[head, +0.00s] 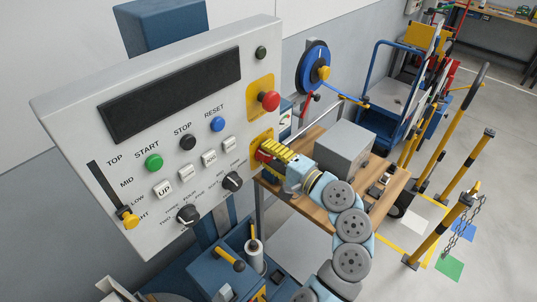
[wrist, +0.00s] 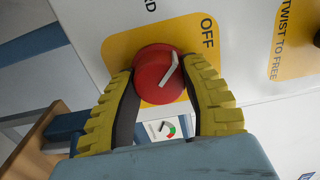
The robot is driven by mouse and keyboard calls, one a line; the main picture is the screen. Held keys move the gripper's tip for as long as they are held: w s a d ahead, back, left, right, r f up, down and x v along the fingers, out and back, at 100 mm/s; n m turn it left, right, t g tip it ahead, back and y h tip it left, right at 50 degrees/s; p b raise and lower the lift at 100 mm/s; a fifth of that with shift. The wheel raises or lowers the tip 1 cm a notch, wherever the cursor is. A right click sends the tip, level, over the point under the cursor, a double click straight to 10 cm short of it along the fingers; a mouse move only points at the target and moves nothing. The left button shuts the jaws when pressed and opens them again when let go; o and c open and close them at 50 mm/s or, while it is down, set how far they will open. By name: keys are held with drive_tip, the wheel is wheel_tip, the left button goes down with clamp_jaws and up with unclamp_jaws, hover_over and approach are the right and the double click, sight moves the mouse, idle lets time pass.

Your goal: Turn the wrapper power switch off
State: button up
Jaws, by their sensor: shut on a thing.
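The wrapper power switch is a red round knob (wrist: 150,78) with a pale pointer bar, on a yellow plate (wrist: 190,36) marked OFF. The pointer lies slanted, its upper end towards the OFF side in the wrist view. My gripper (wrist: 158,70) has its yellow ribbed fingers on either side of the knob, shut on it. In the head view, my gripper (head: 274,155) reaches the right edge of the grey control panel (head: 215,205), with a bit of the red knob (head: 261,156) showing beside the fingers. Much of the plate is hidden there.
A red emergency button (head: 268,101) sits above the switch; its plate reads TWIST TO FREE. Black knobs (head: 232,181) and several buttons lie to the left. A wooden table (head: 293,185) with a grey box (head: 345,149) stands behind my arm. Yellow posts (head: 466,162) are at right.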

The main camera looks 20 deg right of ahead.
drive_tip(key=o, duration=1.2)
drive_tip(key=shift+w+f, duration=0.1)
drive_tip(key=shift+o, duration=0.2)
drive_tip(key=v, duration=1.2)
